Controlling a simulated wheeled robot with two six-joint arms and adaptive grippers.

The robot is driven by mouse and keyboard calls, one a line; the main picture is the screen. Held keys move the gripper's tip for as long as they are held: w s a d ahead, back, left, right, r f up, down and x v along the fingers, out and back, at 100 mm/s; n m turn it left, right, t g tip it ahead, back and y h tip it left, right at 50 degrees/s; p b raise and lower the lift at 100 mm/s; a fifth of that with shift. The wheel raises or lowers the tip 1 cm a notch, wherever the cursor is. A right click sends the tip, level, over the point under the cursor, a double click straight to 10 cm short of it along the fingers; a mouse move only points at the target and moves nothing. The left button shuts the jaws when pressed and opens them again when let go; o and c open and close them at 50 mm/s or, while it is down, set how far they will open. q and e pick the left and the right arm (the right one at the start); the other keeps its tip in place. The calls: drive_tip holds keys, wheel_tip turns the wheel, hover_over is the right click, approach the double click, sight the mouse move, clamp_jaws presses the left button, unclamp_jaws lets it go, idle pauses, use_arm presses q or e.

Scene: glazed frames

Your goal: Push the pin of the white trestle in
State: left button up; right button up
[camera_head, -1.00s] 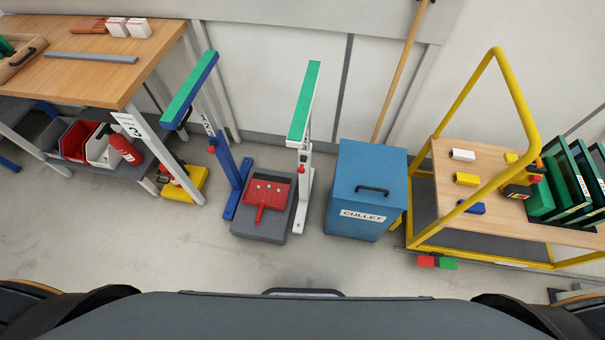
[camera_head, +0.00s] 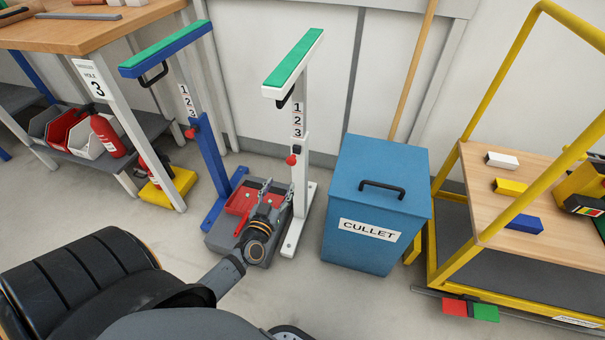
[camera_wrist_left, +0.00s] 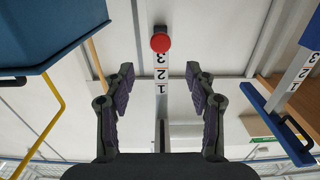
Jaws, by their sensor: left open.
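The white trestle (camera_head: 300,180) stands upright in the head view, with a green pad on its top bar and the numbers 1, 2, 3 on its post. Its red-headed pin (camera_head: 291,160) sticks out from the front of the post below the numbers. In the wrist view, which is upside down, the pin (camera_wrist_left: 160,40) shows face-on as a round red knob. My left gripper (camera_head: 277,186) is open and empty, fingers pointing at the post. In the wrist view the pin is beyond the fingertips (camera_wrist_left: 159,76), not touching them. My right gripper is not in view.
A blue trestle (camera_head: 206,150) with its own red pin stands to the left. A grey box with a red dustpan (camera_head: 240,200) lies between the trestles, under my gripper. The blue cullet bin (camera_head: 375,205) is close on the right, then a yellow trolley (camera_head: 450,240).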

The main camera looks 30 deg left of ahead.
sight(291, 163)
use_arm(q)
drive_tip(key=b+x, duration=0.2)
drive_tip(key=x, duration=0.7)
drive_tip(key=shift+w+a, duration=0.1)
drive_tip(key=shift+w, duration=0.6)
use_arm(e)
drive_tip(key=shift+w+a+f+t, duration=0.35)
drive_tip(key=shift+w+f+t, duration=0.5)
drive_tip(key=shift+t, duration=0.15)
use_arm(q)
clamp_jaws()
